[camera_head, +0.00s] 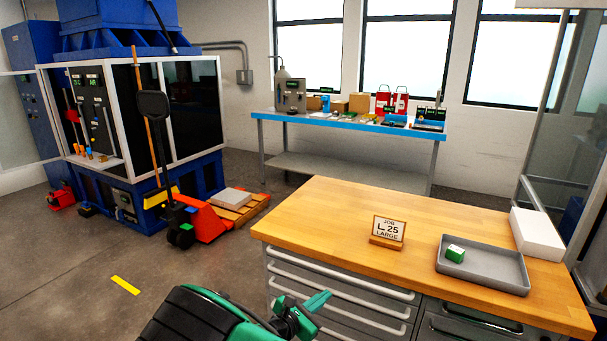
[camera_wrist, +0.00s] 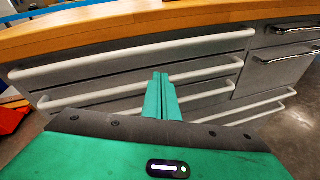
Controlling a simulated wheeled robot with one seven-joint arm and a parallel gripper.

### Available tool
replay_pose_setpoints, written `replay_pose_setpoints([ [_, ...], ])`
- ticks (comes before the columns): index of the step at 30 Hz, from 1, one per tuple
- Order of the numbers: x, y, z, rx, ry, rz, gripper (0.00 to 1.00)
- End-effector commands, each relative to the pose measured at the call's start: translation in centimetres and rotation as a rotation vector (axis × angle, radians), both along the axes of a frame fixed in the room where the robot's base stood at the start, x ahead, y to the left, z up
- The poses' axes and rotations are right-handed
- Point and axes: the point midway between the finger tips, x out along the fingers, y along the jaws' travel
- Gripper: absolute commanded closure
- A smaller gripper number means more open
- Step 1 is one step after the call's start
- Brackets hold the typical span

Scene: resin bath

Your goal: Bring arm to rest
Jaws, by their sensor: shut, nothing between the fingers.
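My gripper (camera_head: 318,301) is at the lower middle of the head view, in front of the wooden workbench's drawers. Its green fingers are together with nothing between them. In the wrist view the closed fingers (camera_wrist: 161,96) point at the drawer fronts and their pale bar handles (camera_wrist: 130,52). The fingers look close to the handles, but I cannot tell the exact gap. My arm is folded low, beneath the level of the bench top.
A pallet jack (camera_head: 205,218) and blue machine (camera_head: 130,120) stand left. Open floor (camera_head: 70,270) lies at left.

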Motion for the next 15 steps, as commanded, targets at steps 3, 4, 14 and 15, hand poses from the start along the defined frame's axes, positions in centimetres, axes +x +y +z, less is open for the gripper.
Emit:
replay_pose_setpoints([
  [3,0.2,-3.8,1.0,0.166,0.012,-0.134,1.0],
  [4,0.2,-4.5,1.2,0.207,0.013,-0.166,1.0],
  [14,-1.4,-11.5,3.8,0.597,-0.006,-0.483,1.0],
  [15,-1.6,-12.1,4.2,0.64,-0.012,-0.519,1.0],
])
